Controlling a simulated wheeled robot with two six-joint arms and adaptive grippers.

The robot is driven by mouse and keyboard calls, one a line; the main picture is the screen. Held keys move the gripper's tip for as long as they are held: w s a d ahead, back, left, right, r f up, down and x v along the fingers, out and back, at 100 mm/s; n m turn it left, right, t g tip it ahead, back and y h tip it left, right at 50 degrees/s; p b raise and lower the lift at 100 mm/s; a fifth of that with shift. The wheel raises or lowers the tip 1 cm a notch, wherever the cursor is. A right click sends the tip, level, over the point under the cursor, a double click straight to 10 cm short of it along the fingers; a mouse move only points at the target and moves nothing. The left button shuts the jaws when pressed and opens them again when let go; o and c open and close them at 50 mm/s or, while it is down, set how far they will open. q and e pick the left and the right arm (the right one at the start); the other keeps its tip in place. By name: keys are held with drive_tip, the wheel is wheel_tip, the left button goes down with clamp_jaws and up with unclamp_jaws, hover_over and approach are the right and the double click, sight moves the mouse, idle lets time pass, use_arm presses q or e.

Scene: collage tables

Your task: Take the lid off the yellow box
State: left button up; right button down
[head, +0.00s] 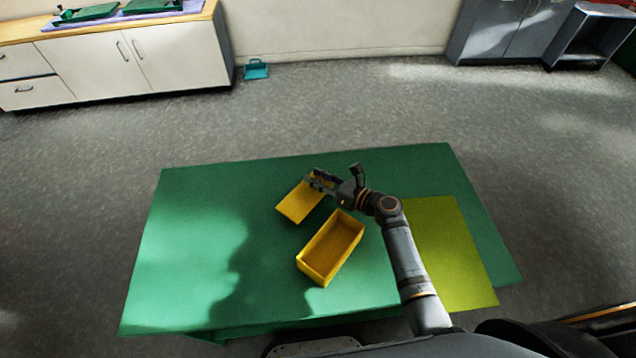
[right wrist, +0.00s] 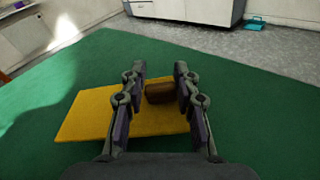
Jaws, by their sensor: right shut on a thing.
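The yellow box (head: 304,268) stands open on the green table, with its inside showing. Its yellow lid (head: 297,204) is off the box, just beyond it and to the left in the head view. The lid also shows in the right wrist view (right wrist: 90,120) as a flat plate with a brown handle (right wrist: 160,92). My right gripper (head: 318,181) is over the lid's far end. In the right wrist view its fingers (right wrist: 160,72) are shut on the handle. I cannot tell whether the lid touches the table. My left gripper is not in view.
The green table (head: 190,255) is clear to the left of the box. A yellow-green mat (head: 450,255) lies on its right side, partly behind my right arm. A white cabinet (head: 165,65) and a teal dustpan-like object (head: 256,70) are across the floor.

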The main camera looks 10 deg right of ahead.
drive_tip(key=shift+f, duration=0.8)
drive_tip(key=shift+f, duration=0.1)
drive_tip(key=c, duration=1)
unclamp_jaws()
drive_tip(key=shift+s+d, duration=0.15)
drive_tip(key=shift+d, duration=0.05)
drive_tip(key=v, duration=1)
drive_tip(key=shift+s+d, duration=0.15)
drive_tip(key=shift+d, duration=0.05)
drive_tip(key=shift+s+d+r, duration=0.3)
drive_tip(key=shift+s+d, duration=0.1)
